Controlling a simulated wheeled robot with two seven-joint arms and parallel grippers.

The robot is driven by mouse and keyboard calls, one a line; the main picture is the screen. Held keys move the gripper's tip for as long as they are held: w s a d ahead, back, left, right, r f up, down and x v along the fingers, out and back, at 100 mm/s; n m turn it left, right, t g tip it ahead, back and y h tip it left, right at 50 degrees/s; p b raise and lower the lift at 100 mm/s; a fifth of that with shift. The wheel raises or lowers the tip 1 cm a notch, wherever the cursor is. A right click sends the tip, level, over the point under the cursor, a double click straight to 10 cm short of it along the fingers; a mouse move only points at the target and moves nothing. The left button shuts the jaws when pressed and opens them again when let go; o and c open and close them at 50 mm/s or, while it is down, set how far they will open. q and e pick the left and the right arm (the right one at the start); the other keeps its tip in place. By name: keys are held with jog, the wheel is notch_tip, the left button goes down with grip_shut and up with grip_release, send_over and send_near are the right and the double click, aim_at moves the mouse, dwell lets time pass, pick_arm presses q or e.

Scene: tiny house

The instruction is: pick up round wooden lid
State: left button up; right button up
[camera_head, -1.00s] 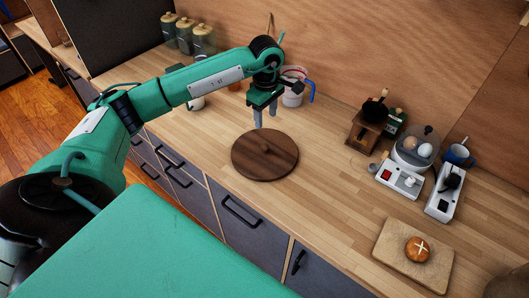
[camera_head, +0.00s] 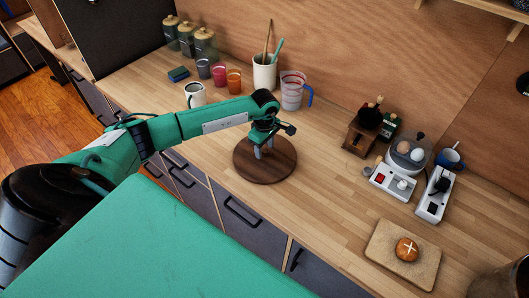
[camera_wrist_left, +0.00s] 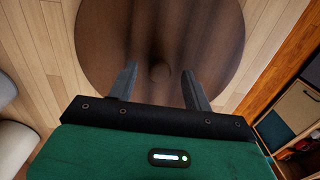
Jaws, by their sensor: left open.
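The round wooden lid (camera_head: 249,171) lies flat on the wooden counter, dark brown, with a small round knob at its middle. In the left wrist view the lid (camera_wrist_left: 110,50) fills the upper middle, and its knob (camera_wrist_left: 159,73) shows between and just beyond the fingers. My left gripper (camera_head: 264,153) is over the lid, pointing down. Its two fingers (camera_wrist_left: 161,85) are apart, one on each side of the knob, with nothing held. In the head view the gripper hides the knob. I cannot tell whether the fingertips touch the lid. My right gripper is not in view.
A measuring jug (camera_head: 292,92), a utensil crock (camera_head: 264,74) and a white mug (camera_head: 195,95) stand behind the arm. To the right are a coffee grinder (camera_head: 364,129), an egg cooker (camera_head: 404,160) and a board (camera_head: 385,255) with a bun. The counter right of the lid is clear.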

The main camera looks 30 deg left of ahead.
pick_arm(q)
jog(key=shift+f, duration=0.35)
grip_shut()
jog(key=shift+r, duration=0.15)
